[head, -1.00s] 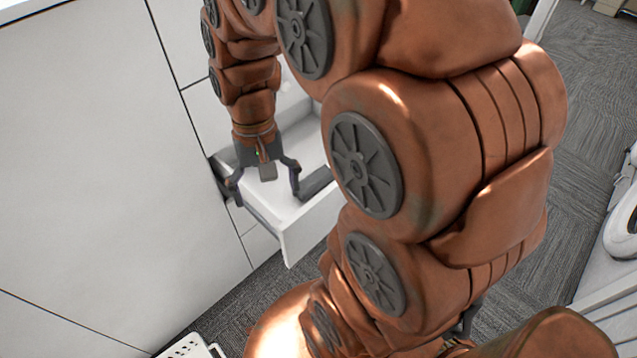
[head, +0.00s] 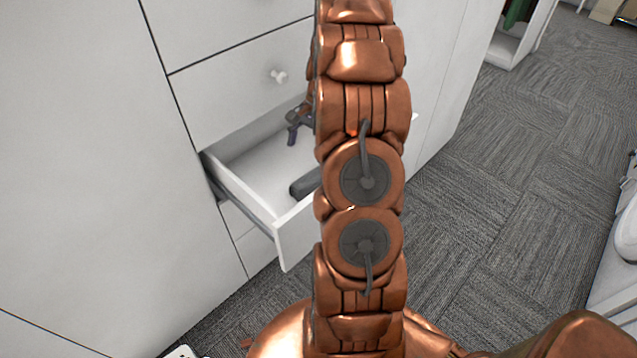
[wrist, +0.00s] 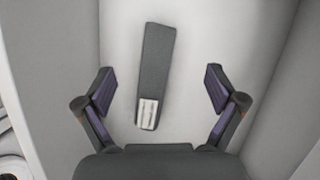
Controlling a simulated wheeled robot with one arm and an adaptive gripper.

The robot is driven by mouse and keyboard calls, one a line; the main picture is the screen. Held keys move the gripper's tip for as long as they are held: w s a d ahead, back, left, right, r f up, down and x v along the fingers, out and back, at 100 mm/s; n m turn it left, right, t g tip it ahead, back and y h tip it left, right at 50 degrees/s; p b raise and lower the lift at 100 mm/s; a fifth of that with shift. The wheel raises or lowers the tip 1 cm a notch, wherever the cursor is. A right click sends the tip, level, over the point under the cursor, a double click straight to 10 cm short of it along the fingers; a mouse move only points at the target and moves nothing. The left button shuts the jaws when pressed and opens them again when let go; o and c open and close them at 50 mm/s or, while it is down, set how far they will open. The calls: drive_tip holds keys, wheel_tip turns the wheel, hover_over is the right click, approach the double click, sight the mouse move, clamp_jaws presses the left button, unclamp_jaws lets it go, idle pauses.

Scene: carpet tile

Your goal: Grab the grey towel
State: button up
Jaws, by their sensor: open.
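The grey towel is a dark grey folded strip (wrist: 155,65) with a pale striped end, lying flat on the drawer floor in the wrist view. In the head view its left part (head: 306,182) shows beside my arm, which hides the rest. My gripper (wrist: 160,88) is open and empty, its two fingers spread on either side of the towel in the picture and apart from it. In the head view only one finger of it (head: 293,134) shows clearly past my arm, over the back part of the drawer.
The white drawer (head: 243,194) is pulled out of a white cabinet (head: 90,130); its walls stand around the towel. A closed drawer with a round knob (head: 278,77) is above. Grey carpet (head: 500,170) is open to the right.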

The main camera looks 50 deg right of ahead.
sight(303, 186)
drive_tip(key=d+f+m, duration=0.1)
drive_tip(key=d+f, duration=0.2)
drive_tip(key=d+f+m+b, duration=0.1)
drive_tip(key=d+f, duration=0.1)
drive_tip(key=d, duration=0.1)
drive_tip(key=shift+s+f+t, duration=0.15)
drive_tip(key=shift+f+t, duration=0.15)
drive_tip(key=shift+f, duration=0.1)
drive_tip(key=shift+d+f, duration=0.1)
drive_tip(key=shift+f, duration=0.15)
drive_tip(key=shift+s+p+x, duration=0.15)
drive_tip(key=shift+p+x, duration=0.1)
drive_tip(key=shift+x, duration=1)
drive_tip(key=shift+s+p+x, duration=0.15)
drive_tip(key=shift+p+x, duration=0.15)
drive_tip(key=shift+x, duration=0.95)
drive_tip(key=shift+s+p+x, duration=0.2)
drive_tip(key=shift+p+x, duration=0.05)
drive_tip(key=shift+x, duration=1)
drive_tip(key=c, duration=1.4)
